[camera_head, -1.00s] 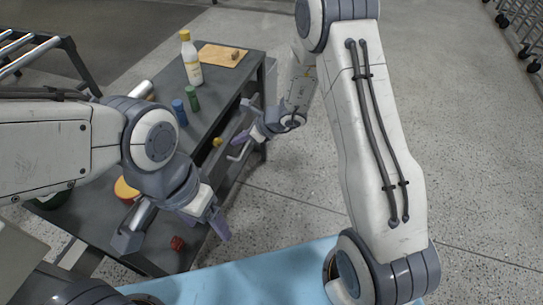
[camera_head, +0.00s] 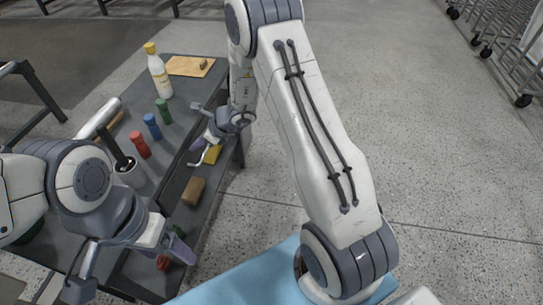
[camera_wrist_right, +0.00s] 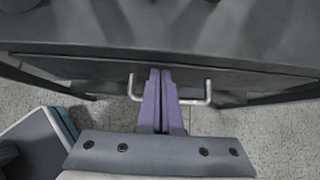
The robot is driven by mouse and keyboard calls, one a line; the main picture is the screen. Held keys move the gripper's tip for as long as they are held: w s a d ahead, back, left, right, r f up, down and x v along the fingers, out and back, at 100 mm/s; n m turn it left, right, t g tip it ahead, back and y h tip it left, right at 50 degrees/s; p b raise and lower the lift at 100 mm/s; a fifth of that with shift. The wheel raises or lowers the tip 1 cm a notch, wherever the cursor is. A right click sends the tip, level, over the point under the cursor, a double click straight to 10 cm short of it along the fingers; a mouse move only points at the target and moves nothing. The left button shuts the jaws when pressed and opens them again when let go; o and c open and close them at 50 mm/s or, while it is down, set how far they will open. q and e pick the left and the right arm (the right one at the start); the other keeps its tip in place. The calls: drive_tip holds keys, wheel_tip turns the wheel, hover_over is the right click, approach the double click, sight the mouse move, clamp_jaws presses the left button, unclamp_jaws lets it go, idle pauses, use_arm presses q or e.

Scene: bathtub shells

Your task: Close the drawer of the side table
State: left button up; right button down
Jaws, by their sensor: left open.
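The side table (camera_head: 135,75) is dark grey and stands at the left of the head view. Its drawer front (camera_wrist_right: 110,70) spans the right wrist view, with a pale U-shaped handle (camera_wrist_right: 209,92). The handle also shows in the head view (camera_head: 198,164). My right gripper (camera_wrist_right: 160,75) has its purple fingers together, over the middle of the handle, tips at the drawer front. It also shows in the head view (camera_head: 205,143). I cannot tell if the tips touch, or whether any drawer gap remains. My left gripper (camera_head: 132,268) is open and empty near the table's near end.
On the tabletop stand a yellow-capped bottle (camera_head: 159,75), a board (camera_head: 190,66), green (camera_head: 163,110), blue (camera_head: 152,126) and red (camera_head: 140,144) items, and a white pot (camera_head: 130,173). Brown (camera_head: 192,191) and yellow blocks (camera_head: 212,155) lie lower down.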

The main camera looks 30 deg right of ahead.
drive_tip(key=shift+w+a+r, duration=0.1)
drive_tip(key=shift+w+a, duration=0.05)
drive_tip(key=shift+a, duration=0.15)
use_arm(q)
drive_tip(key=shift+s+d+r+p, duration=0.35)
drive_tip(key=shift+r+p, duration=0.1)
drive_tip(key=shift+p, duration=0.05)
use_arm(e)
drive_tip(key=s+d+r, duration=0.7)
drive_tip(key=d, duration=0.2)
drive_tip(key=shift+s, duration=0.3)
drive_tip(key=s+a+r+n+g, duration=0.3)
drive_tip(key=s+a+n, duration=0.4)
drive_tip(key=s+a+r+n+g, duration=0.3)
drive_tip(key=s+a+n, duration=0.4)
drive_tip(key=s+d+r+n+h, duration=0.25)
drive_tip(key=s+n+h, duration=0.35)
drive_tip(key=s+n, duration=1.1)
use_arm(q)
wheel_tip(320, 180, up, 14)
drive_tip(key=p, duration=1.4)
use_arm(e)
wheel_tip(320, 180, up, 15)
drive_tip(key=w+n, duration=0.2)
